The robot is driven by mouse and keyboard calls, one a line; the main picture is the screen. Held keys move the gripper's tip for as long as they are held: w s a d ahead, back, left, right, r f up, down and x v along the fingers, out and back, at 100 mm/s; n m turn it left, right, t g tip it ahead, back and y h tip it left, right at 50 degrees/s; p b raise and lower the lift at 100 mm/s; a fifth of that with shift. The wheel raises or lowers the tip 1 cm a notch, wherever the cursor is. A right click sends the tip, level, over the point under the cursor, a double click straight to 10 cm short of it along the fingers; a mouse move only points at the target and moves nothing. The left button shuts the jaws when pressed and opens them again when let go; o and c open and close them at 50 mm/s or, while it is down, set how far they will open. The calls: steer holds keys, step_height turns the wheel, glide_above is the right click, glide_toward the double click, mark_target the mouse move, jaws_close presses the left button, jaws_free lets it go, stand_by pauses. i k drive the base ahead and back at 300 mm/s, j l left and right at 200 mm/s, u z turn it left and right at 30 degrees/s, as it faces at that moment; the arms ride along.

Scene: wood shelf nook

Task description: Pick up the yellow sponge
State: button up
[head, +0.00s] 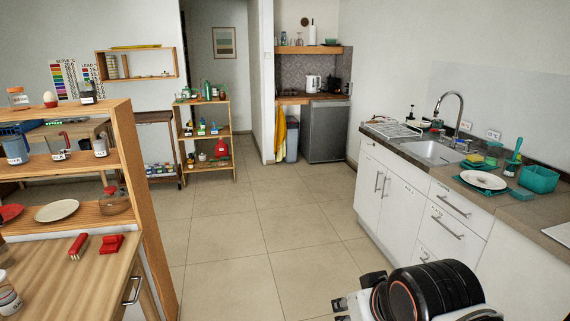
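A small yellow item, which looks like the yellow sponge (475,158), lies on the dark counter just right of the sink (432,151). It is small in the head view and its exact shape is hard to tell. Green items lie close around it. The end of my arm, with my gripper (357,292), shows at the bottom right edge. It is low in front of the white cabinets and well apart from the sponge. Its fingers are partly cut off and hidden, so I cannot tell whether it is open.
A plate on a green tray (459,181), a teal bin (538,179) and a brush holder crowd the counter right of the sponge. A faucet (460,112) and dish rack (391,129) stand left. A wooden shelf (140,190) is at left. The tiled floor (260,230) between is clear.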

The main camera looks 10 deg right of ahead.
mark_target(474, 159)
steer(key=i+l+z, duration=0.15)
steer(key=i+z, duration=0.15)
steer(key=i, duration=0.25)
steer(key=i+z, duration=0.25)
steer(key=i, duration=0.25)
steer(key=i+j+z, duration=0.1)
steer(key=i+z, duration=0.2)
steer(key=i, duration=0.2)
steer(key=i+j+z, duration=0.25)
steer(key=i, duration=0.3)
steer(key=i+l+z, duration=0.15)
steer(key=i+z, duration=0.25)
steer(key=i+j+z, duration=0.1)
steer(key=i+z, duration=0.3)
steer(key=i, duration=0.25)
steer(key=i+j+z, duration=0.15)
steer(key=i+z, duration=0.25)
steer(key=i, duration=0.1)
